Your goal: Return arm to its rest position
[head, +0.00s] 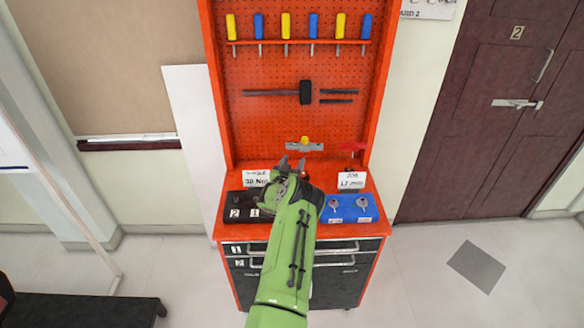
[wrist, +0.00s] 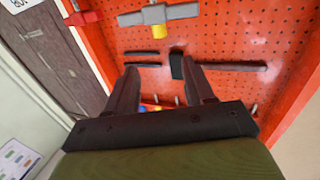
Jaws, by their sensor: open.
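My green arm reaches forward over the orange tool bench in the head view. My gripper (head: 292,165) is above the bench top, in front of the pegboard. In the wrist view my gripper (wrist: 161,78) has its two dark fingers apart, with nothing between them. A grey bracket with a yellow knob (head: 304,144) is beyond the fingertips, apart from them. It also shows in the wrist view (wrist: 157,16).
The orange bench (head: 375,195) carries a black tray (head: 236,206) at left and a blue tray (head: 350,208) with keys at right. A red item (head: 352,146) stands at the right. Tools hang on the pegboard (head: 270,117).

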